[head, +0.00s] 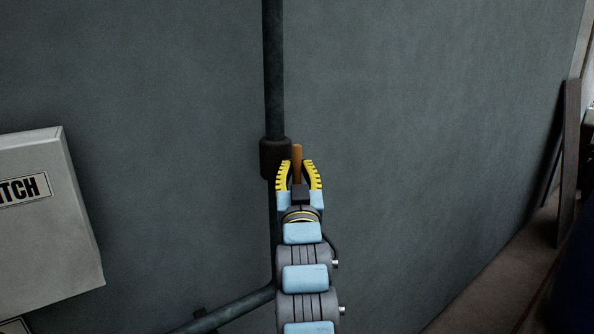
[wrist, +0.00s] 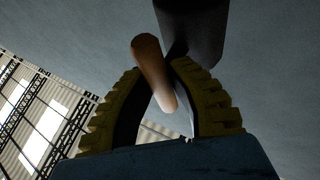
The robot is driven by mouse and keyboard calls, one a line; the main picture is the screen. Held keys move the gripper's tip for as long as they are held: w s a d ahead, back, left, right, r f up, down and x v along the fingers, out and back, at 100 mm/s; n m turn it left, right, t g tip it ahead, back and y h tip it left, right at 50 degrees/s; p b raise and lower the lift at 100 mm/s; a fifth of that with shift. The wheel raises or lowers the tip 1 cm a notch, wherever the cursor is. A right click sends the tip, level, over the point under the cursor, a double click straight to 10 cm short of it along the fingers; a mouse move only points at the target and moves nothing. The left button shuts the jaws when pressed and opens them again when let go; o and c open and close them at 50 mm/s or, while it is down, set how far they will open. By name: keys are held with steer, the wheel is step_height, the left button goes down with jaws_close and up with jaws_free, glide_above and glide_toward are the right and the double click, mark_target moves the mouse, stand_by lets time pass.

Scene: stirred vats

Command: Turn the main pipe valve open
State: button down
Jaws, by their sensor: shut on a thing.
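The main pipe valve (head: 270,157) is a dark cylindrical body on the vertical pipe against the grey wall. Its orange-brown handle (head: 297,153) stands upright in the head view, just right of the body. My gripper (head: 299,168) is at the handle, with its yellow ribbed fingers on both sides of it. In the wrist view my gripper (wrist: 160,75) is shut on the handle (wrist: 151,65), which sticks out between the fingers. The dark valve body (wrist: 190,30) is just beyond. My fingers hide the handle's lower part in the head view.
The dark vertical pipe (head: 273,70) runs up the wall above the valve. A lower pipe (head: 225,312) slants to the left near the floor. A pale grey box (head: 50,225) with lettering is at the left. The wall to the right is clear; a dark board (head: 568,165) leans farther right.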

steer(key=c, duration=0.9)
jaws_free()
steer(key=shift+s, duration=0.1)
steer(key=shift+v, duration=5.9)
